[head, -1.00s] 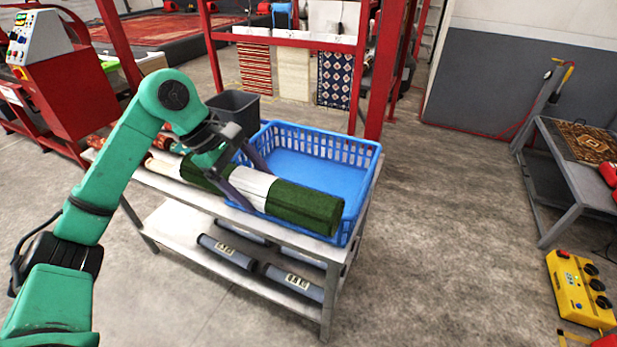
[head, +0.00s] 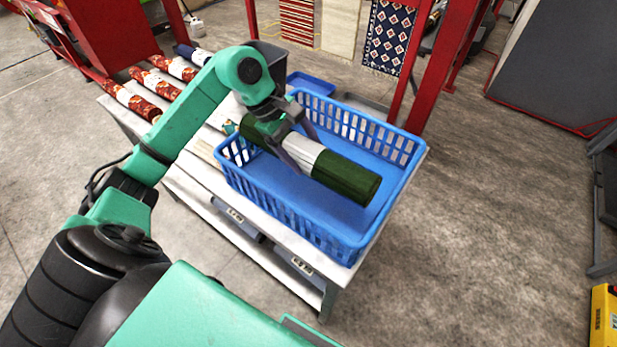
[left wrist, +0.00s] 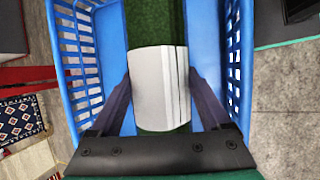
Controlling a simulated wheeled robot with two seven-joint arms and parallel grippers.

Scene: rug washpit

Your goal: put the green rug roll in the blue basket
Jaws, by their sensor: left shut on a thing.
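The green rug roll (head: 347,178) has a white band around its middle. In the head view it lies lengthwise over the inside of the blue basket (head: 290,210), within its walls. I cannot tell whether it touches the basket floor. My left gripper (head: 296,150) is shut on the roll at the white band. In the left wrist view the two fingers (left wrist: 160,105) stand on either side of the white band, and the green roll (left wrist: 155,22) runs between the blue basket walls (left wrist: 78,60). My right gripper is not in view.
The basket stands on a pale metal table (head: 345,272) with a lower shelf. Several red patterned rolls (head: 135,102) lie on its left end. A red post (head: 408,75) rises behind the table.

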